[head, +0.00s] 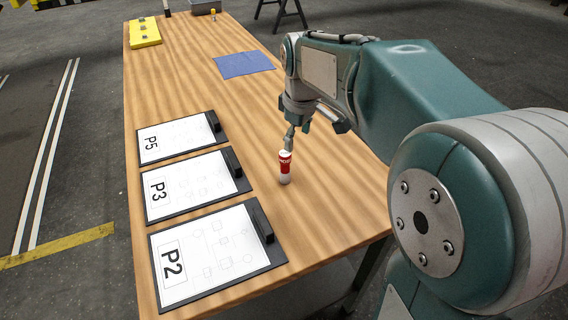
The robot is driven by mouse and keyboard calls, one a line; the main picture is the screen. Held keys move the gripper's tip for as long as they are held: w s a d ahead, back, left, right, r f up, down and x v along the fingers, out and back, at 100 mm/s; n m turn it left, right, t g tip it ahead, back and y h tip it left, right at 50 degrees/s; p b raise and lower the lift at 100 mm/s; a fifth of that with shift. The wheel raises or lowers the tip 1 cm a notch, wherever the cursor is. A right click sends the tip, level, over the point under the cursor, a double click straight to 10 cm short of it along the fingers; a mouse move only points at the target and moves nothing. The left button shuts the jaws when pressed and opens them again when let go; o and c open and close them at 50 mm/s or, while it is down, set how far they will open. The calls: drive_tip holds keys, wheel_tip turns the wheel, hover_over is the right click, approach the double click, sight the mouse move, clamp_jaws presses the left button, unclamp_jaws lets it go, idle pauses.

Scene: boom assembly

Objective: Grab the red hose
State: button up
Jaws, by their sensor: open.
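A small upright cylinder (285,167), red with a white top and bottom and white lettering, stands on the wooden table (330,205) near its right edge. It is the only red thing in view, and I see no long hose shape. My gripper (289,147) points down from the arm at the cylinder's top. It is open, and its fingers are small and seen edge-on. I cannot tell whether they touch the cylinder or are just above or behind it.
Clipboards marked P5 (181,138), P3 (193,186) and P2 (212,256) lie along the table's left side. A blue sheet (243,64), a yellow block (145,32) and a grey bin (205,7) are farther back. The table's middle is clear.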

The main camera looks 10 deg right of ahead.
sight(285, 153)
drive_tip(key=w+f+n, duration=0.1)
drive_tip(key=w, duration=0.1)
drive_tip(key=w+f+n+g, duration=0.1)
drive_tip(key=w+f, duration=0.1)
drive_tip(key=w, duration=0.1)
drive_tip(key=w+a+f+n, duration=0.1)
drive_tip(key=w+f, duration=0.1)
drive_tip(key=w, duration=0.1)
drive_tip(key=shift+a+f, duration=0.1)
drive_tip(key=shift+f, duration=0.15)
drive_tip(key=shift+w+f+n, duration=0.2)
drive_tip(key=shift+n, duration=0.1)
drive_tip(key=shift+g, duration=0.3)
drive_tip(key=f, duration=0.2)
drive_tip(key=d+f, duration=0.1)
drive_tip(key=f, duration=0.1)
drive_tip(key=shift+f, duration=0.4)
drive_tip(key=shift+a+f, duration=0.25)
drive_tip(key=shift+f, duration=0.4)
drive_tip(key=f, duration=0.3)
drive_tip(key=shift+w+a+f, duration=0.15)
drive_tip(key=shift+w+f, duration=0.05)
drive_tip(key=shift+f, duration=0.6)
clamp_jaws()
